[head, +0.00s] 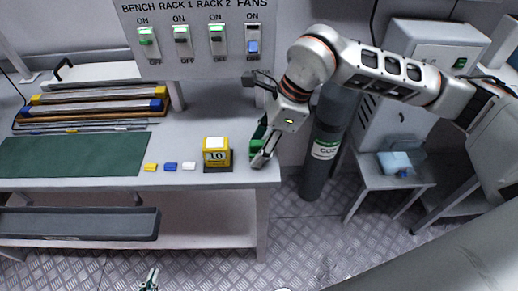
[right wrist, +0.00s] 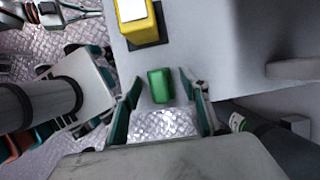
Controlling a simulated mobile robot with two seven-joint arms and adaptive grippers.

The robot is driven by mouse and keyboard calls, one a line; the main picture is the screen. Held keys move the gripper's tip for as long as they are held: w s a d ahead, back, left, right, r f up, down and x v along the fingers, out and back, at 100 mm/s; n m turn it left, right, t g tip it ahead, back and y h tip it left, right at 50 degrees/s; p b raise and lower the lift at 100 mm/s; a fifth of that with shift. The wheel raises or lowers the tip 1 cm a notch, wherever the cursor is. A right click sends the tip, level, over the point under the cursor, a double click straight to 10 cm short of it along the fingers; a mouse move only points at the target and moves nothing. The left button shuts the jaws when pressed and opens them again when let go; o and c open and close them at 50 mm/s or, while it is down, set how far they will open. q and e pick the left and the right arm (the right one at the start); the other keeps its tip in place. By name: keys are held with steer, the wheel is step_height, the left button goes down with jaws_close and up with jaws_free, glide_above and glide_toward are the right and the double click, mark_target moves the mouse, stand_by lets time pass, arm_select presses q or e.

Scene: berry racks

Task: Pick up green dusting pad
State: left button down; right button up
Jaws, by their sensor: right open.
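The green dusting pad (right wrist: 160,85) is a small green block, seen in the right wrist view on the pale bench near its edge. My right gripper (right wrist: 160,93) is open, with one finger on each side of the pad and gaps between. In the head view my right gripper (head: 258,122) is at the right end of the bench and partly hides the pad there. My left gripper (head: 150,281) shows only its tip at the bottom of the head view, below the bench; its opening is unclear.
A yellow block marked 10 (head: 216,150) stands on a dark base left of the right gripper. Small yellow, blue and white pieces (head: 170,166) and a green mat (head: 75,155) lie further left. A switch panel (head: 199,45) is behind; a dark cylinder (head: 325,150) stands right.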

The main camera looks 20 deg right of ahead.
mark_target(259, 142)
steer(key=c, duration=1.2)
step_height(259, 142, up, 20)
steer(key=shift+r+p, duration=0.1)
steer(key=shift+p, duration=0.75)
